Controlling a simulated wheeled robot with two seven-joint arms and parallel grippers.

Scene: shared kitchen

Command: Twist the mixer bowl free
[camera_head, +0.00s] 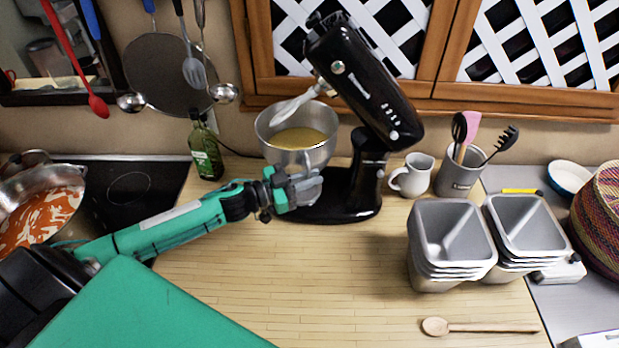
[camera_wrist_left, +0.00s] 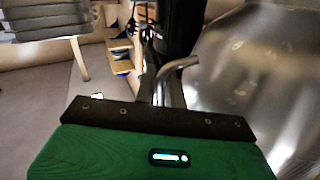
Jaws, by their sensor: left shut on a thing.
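The steel mixer bowl (camera_head: 315,152) holds a yellowish mixture and sits at the black stand mixer (camera_head: 362,85), whose head is tilted up with a pale beater (camera_head: 296,103) above the bowl. My left gripper (camera_head: 306,186) is at the bowl's lower front, shut on its handle. In the left wrist view the bowl's shiny side (camera_wrist_left: 250,80) fills the right, and the curved metal handle (camera_wrist_left: 177,68) rises from behind the dark edge of my gripper. The fingertips are hidden there. My right gripper is not in view.
A green bottle (camera_head: 205,148) stands left of the bowl. A white jug (camera_head: 411,176) and a utensil crock (camera_head: 461,170) stand right of the mixer. Stacked metal tins (camera_head: 450,240) and a wooden spoon (camera_head: 480,327) are on the right. The front middle of the wooden counter (camera_head: 320,270) is clear.

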